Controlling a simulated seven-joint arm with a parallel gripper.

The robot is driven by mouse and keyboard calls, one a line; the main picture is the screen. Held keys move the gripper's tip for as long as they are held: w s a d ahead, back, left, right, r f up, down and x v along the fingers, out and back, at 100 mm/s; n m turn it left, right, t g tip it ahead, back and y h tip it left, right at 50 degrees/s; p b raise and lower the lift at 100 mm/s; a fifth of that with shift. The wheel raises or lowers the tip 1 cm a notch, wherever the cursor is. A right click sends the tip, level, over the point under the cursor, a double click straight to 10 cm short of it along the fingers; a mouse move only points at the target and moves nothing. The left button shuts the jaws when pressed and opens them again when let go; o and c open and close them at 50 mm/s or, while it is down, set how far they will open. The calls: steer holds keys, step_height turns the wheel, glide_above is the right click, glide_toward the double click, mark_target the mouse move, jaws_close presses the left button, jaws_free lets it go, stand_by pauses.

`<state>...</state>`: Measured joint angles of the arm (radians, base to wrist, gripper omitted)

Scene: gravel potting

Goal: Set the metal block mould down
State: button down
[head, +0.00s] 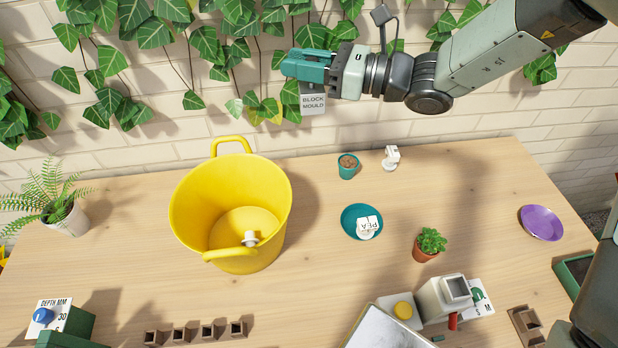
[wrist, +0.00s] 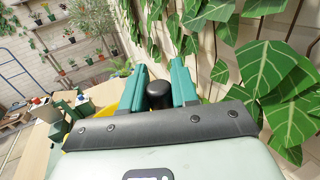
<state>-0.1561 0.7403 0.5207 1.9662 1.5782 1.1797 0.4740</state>
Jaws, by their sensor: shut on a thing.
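The metal block mould (head: 313,101) is a pale grey block with a "BLOCK MOULD" label. It hangs below my gripper (head: 300,66), high above the back of the table (head: 320,285) in the head view, in front of the ivy wall. In the wrist view my gripper (wrist: 158,88) has its teal fingers on either side of a dark round knob (wrist: 160,95). The fingers are shut on this handle. The rest of the mould is hidden in the wrist view.
A yellow tub (head: 185,205) with a small white item inside stands left of centre. A teal saucer (head: 350,215) with a label, a small teal pot (head: 348,170), a potted succulent (head: 427,250) and a purple dish (head: 542,223) stand to the right. Bare wood lies between them.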

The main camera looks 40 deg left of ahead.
steer(key=w+a+r+m+t+y, duration=0.1)
steer(key=w+a+r+m+t, duration=0.35)
steer(key=r+t, duration=0.2)
steer(key=f, duration=2.3)
steer(key=w+f, duration=0.1)
steer(key=f, duration=1.1)
steer(key=shift+f, duration=0.2)
steer(key=c, duration=0.8)
jaws_free()
steer(key=shift+f, duration=0.15)
steer(key=shift+c, duration=0.2)
